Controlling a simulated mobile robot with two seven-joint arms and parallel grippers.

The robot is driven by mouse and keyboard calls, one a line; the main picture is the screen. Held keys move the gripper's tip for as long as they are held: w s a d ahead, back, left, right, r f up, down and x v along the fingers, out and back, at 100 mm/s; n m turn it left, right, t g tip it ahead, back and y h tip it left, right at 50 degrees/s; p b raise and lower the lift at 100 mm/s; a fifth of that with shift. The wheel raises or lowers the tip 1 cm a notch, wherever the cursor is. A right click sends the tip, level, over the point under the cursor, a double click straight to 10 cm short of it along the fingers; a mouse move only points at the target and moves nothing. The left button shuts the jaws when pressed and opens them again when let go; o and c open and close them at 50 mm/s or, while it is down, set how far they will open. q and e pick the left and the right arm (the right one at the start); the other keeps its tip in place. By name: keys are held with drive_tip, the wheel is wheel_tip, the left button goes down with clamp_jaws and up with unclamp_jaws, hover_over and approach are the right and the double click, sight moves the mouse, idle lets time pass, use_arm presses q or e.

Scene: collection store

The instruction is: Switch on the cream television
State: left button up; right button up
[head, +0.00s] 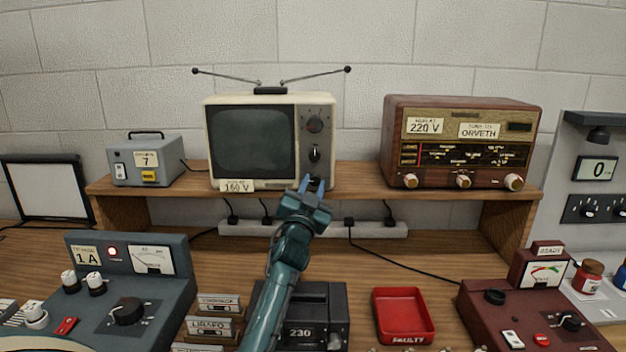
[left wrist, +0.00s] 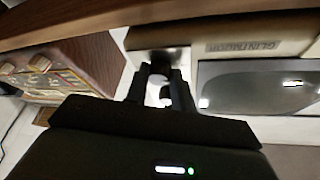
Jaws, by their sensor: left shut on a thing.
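The cream television (head: 251,142) stands on the wooden shelf with a dark, blank screen, a "160 V" label at its lower left and a dark control panel on its right side. Two knobs show on the panel, an upper one (head: 314,124) and a middle one (head: 315,155). My left gripper (head: 307,187) is at the panel's bottom, below the middle knob, and covers that part. In the left wrist view its fingers (left wrist: 162,88) are shut on a small dark knob (left wrist: 160,60) at the television's lower front. My right gripper is not in view.
The shelf (head: 360,180) also holds a brown radio (head: 460,142) marked 220 V and a grey box (head: 146,160) marked 7. A power strip (head: 375,229) with plugs lies beneath. A black unit (head: 330,300) showing 230, a red tray (head: 403,314) and two instrument consoles stand in front.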

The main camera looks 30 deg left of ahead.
use_arm(q)
drive_tip(key=m, duration=0.1)
drive_tip(key=m+h+p, duration=0.1)
drive_tip(key=shift+s+a+r+m, duration=0.1)
drive_tip(key=shift+r+m, duration=0.15)
drive_tip(key=shift+m, duration=0.05)
drive_tip(key=shift+m+h+p, duration=0.6)
drive_tip(key=shift+m, duration=0.6)
drive_tip(key=m+g+h, duration=0.1)
drive_tip(key=m, duration=0.2)
drive_tip(key=shift+a, duration=0.15)
drive_tip(key=m+g, duration=0.1)
drive_tip(key=m, duration=0.2)
drive_tip(key=m+g+h, duration=0.1)
drive_tip(key=m, duration=0.1)
drive_tip(key=shift+s+r+m, duration=0.1)
drive_tip(key=shift+r+m, duration=0.05)
drive_tip(key=shift+m, duration=0.25)
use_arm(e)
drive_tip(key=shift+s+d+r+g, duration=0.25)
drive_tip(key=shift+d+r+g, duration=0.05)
use_arm(q)
drive_tip(key=shift+h, duration=0.3)
drive_tip(key=o, duration=1)
